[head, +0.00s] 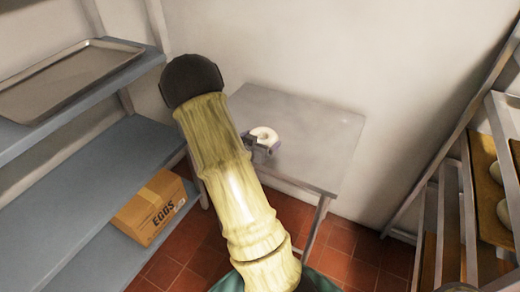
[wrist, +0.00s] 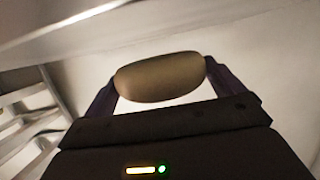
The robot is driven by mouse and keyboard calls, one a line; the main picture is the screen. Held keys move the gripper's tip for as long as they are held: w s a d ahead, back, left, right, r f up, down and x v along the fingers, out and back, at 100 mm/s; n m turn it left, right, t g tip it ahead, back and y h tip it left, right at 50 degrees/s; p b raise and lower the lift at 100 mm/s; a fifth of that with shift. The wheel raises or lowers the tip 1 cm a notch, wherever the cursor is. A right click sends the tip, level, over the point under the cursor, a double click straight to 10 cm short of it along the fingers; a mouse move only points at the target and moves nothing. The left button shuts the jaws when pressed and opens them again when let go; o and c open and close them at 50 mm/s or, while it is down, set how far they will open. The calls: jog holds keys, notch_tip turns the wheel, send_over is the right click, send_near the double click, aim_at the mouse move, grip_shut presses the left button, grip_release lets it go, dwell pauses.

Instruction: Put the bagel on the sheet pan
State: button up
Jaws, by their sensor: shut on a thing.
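A pale bagel (head: 264,134) is held in my gripper (head: 262,146), which shows over the grey metal table in the head view. In the wrist view the bagel (wrist: 160,77) sits between the two dark fingers of my gripper (wrist: 160,80), touching both. The fingers are shut on it. The sheet pan (head: 70,76) is a shallow grey metal tray lying on the upper blue shelf at the left, with nothing seen on it. My gripper is to the right of the pan and apart from it. My arm hides part of the table's left side.
The metal table (head: 325,135) looks otherwise bare. A blue shelf unit (head: 90,165) stands at the left, with a cardboard egg box (head: 150,207) on a lower level. A rack (head: 475,190) with round dough pieces stands at the right. Red tiled floor (head: 345,262) lies between.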

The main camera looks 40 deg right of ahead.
jog(key=shift+f, duration=1.85)
jog(key=shift+f+b, duration=0.15)
jog(key=shift+b, duration=0.2)
jog(key=o, duration=0.7)
jog(key=shift+c, duration=0.2)
jog(key=v, duration=1.2)
jog(key=shift+s, duration=0.15)
